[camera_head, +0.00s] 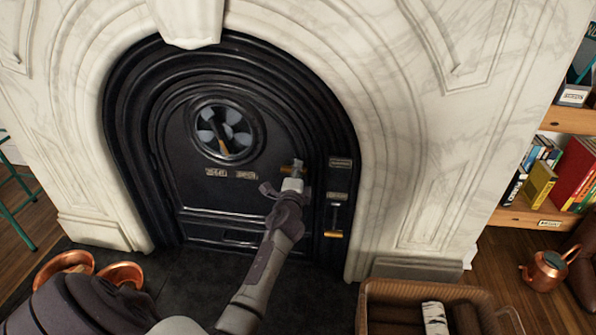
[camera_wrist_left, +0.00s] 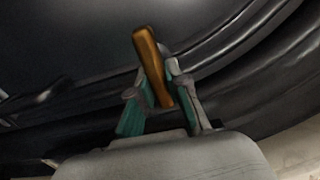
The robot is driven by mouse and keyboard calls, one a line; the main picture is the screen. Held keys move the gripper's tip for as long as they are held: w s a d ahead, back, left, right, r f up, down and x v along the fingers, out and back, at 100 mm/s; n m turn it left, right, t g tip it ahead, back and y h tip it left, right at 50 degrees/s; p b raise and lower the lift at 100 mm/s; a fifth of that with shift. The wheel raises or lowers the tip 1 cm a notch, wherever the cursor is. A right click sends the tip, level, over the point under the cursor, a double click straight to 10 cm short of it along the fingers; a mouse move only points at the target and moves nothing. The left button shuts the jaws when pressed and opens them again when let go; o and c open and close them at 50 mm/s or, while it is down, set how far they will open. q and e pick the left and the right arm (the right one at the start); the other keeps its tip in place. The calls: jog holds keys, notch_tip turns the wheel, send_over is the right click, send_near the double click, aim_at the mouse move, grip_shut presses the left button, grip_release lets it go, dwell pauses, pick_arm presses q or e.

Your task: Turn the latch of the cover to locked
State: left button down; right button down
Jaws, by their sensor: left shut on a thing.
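The black fireplace cover (camera_head: 178,135) is arched, stands closed in its frame, and has a round vent at its upper middle. The latch, a brass-coloured handle (camera_head: 298,166), is at the cover's right edge. My left gripper (camera_head: 293,180) is at the latch, its fingers shut on the handle. In the left wrist view the brass handle (camera_wrist_left: 144,48) stands tilted between the two fingertips (camera_wrist_left: 155,85) and sticks out above them. The gripper hides part of the latch in the head view. My right gripper is not in view.
A second brass-ended lever (camera_head: 334,233) hangs below small label plates (camera_head: 340,163) on the right frame. A wicker basket with logs (camera_head: 420,290) stands at front right. Copper pots (camera_head: 120,273) are at lower left. A bookshelf (camera_head: 535,215) and copper kettle (camera_head: 546,271) are at right.

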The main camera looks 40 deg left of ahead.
pick_arm(q)
jog(key=c, duration=1.1)
grip_release()
jog(key=v, duration=1.2)
